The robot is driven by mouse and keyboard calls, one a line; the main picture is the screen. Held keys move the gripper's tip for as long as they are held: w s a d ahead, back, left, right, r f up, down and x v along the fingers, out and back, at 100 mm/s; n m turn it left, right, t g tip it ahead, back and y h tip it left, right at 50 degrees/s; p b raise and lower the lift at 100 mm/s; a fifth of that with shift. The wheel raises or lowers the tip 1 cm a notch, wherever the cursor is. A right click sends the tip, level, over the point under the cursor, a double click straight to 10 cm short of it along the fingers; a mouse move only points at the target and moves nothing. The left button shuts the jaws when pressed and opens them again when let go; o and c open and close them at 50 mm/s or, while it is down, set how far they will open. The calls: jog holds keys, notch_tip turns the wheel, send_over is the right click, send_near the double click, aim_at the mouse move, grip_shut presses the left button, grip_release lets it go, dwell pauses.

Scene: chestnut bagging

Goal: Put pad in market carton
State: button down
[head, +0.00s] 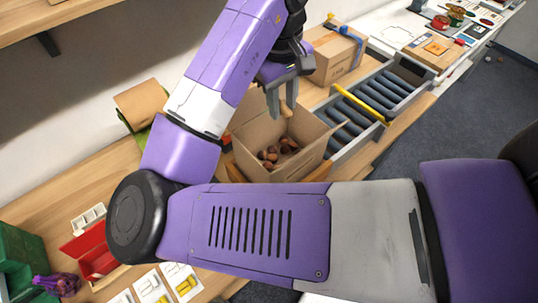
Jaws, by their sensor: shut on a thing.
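My gripper (281,105) points down above the open cardboard carton (258,172) and is shut on a small tan piece (290,96), which I take to be the pad. The fingers hide part of it, so its full shape cannot be told. The piece shows above the carton's opening, and no contact with the carton is visible. The carton, which I take to be the market carton, stands upright with its flaps open. Several brown chestnuts (272,157) lie inside it. My arm hides part of the carton's near side.
A roller conveyor (372,98) with a yellow bar (360,104) lies right of the carton. A closed cardboard box (335,55) stands behind. A brown paper roll (140,103) is at left. A red tray (96,252) and green bin (20,255) are at lower left.

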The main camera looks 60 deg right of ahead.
notch_tip(320, 180, down, 19)
jog(key=shift+f+b, duration=0.1)
jog(key=shift+b, duration=0.75)
jog(key=shift+f, duration=0.15)
jog(key=c, duration=1)
grip_release()
jog(key=shift+c, duration=0.2)
notch_tip(320, 180, up, 12)
jog(key=shift+a+p, duration=0.35)
jog(key=shift+a, duration=0.1)
jog(key=shift+w, duration=0.1)
